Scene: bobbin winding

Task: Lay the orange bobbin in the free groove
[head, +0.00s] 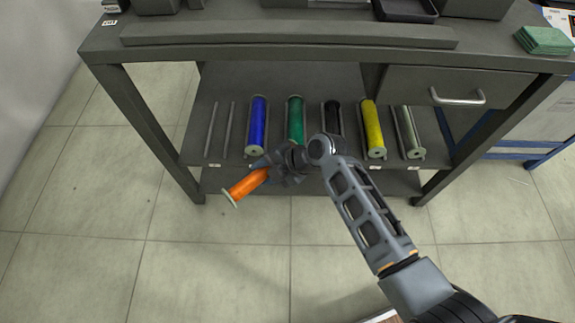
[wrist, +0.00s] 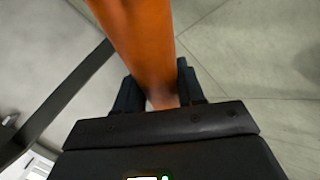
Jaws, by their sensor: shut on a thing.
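The orange bobbin (head: 247,186) is held at one end by my gripper (head: 272,168), in front of the shelf's front edge. It is tilted, its free end with a pale flange pointing down and left. In the wrist view the orange bobbin (wrist: 143,40) runs up between the two dark fingers of my gripper (wrist: 160,92). The free groove (head: 220,130) is at the left end of the shelf, between two thin rails, and looks empty. The gripped end of the bobbin is mostly hidden by the gripper.
Blue (head: 256,125), green (head: 295,120), black (head: 333,118), yellow (head: 372,130) and grey (head: 408,132) bobbins lie in the other grooves. The bench top (head: 300,50) overhangs the shelf. A drawer (head: 455,88) with a handle is at right. Table legs stand at both sides.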

